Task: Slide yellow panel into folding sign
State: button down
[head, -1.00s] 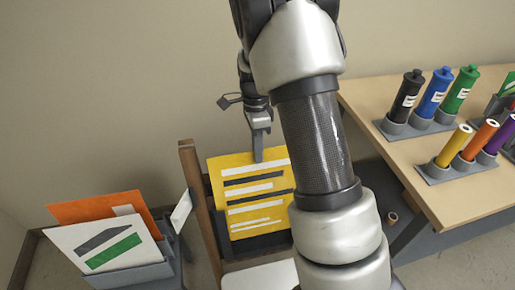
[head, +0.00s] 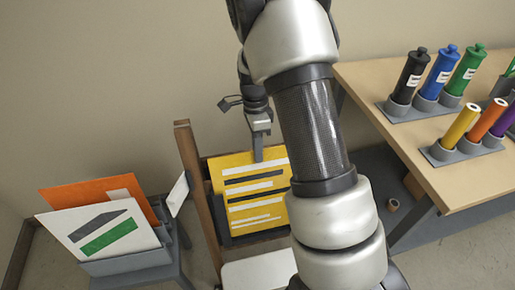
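The yellow panel (head: 250,178), with black and white bars, stands upright at the wooden folding sign (head: 196,185). Its lower part is inside the sign's dark frame; my arm hides the right side of both. My gripper (head: 258,154) is at the panel's top edge, pointing down. One finger shows in front of the panel's face, and the gripper looks shut on that edge. The far finger is hidden.
A grey rack (head: 130,262) at left holds an orange panel (head: 90,192) and a white panel (head: 98,232). A small white tag (head: 178,195) sticks out from the sign's post. A wooden table (head: 425,150) at right carries coloured bottles and tubes in grey holders.

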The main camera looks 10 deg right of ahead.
aim_at(258, 165)
jog(key=shift+s+f+b, duration=0.2)
jog(key=shift+f+b, duration=0.35)
jog(key=shift+f, duration=0.55)
jog(key=shift+s+f+b, duration=0.15)
jog(key=shift+f+b, duration=0.4)
jog(key=shift+f, duration=0.5)
jog(key=c, duration=1.9)
grip_release()
jog(key=w+r+p, duration=0.1)
jog(key=r, duration=0.4)
jog(key=w+r+p, duration=0.1)
jog(key=r, duration=0.5)
jog(key=w+r+p, duration=0.1)
jog(key=r, duration=0.5)
jog(key=shift+r, duration=0.15)
